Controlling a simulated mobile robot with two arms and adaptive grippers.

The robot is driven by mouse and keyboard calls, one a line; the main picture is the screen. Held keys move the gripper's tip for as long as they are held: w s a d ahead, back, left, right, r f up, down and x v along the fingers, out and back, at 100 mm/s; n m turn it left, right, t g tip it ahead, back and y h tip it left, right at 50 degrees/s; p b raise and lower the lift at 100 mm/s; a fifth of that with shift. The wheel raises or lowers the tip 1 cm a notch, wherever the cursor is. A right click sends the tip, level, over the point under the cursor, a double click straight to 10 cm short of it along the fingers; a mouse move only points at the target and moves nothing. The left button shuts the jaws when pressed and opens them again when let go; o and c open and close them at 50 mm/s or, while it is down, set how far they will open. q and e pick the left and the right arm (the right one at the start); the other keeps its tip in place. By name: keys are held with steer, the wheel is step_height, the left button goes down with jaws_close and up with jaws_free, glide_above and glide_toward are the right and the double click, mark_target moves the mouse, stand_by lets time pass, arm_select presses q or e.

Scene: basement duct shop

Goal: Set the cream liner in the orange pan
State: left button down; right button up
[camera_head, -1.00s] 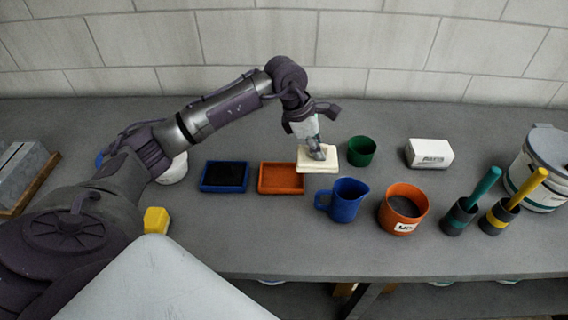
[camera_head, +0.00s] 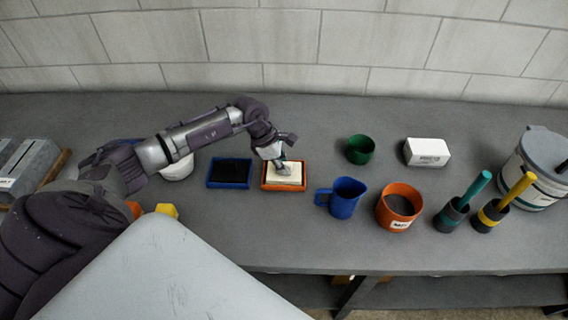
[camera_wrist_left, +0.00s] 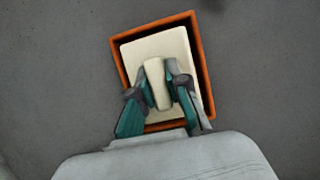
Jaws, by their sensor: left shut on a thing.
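The cream liner (camera_head: 293,179) is a pale flat block with a raised grip bar, seen from above in the left wrist view (camera_wrist_left: 140,51). It lies within the outline of the orange pan (camera_head: 268,188). In the left wrist view the pan's rim (camera_wrist_left: 203,58) shows around the liner, with a wider dark gap along the right side. Whether the liner touches the pan floor cannot be told. My left gripper (camera_head: 283,169) is shut on the liner's grip bar, with a finger on each side of it in the left wrist view (camera_wrist_left: 158,86). My right gripper is not in view.
A blue pan (camera_head: 214,186) with a dark inside stands left of the orange pan. A blue jug (camera_head: 345,198), green cup (camera_head: 360,149) and orange pot (camera_head: 398,207) stand to the right. A white box (camera_head: 427,152) is farther right. The bench behind the pans is clear.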

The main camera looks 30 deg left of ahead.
arm_select(q)
steer(key=c, duration=1.1)
jaws_free()
steer(key=shift+f, duration=0.1)
steer(key=shift+c, duration=0.2)
steer(key=shift+r, duration=0.3)
steer(key=b+v, duration=0.4)
steer(key=v, duration=0.7)
steer(key=shift+s+r, duration=0.2)
steer(key=shift+r, duration=0.1)
steer(key=shift+a, duration=0.1)
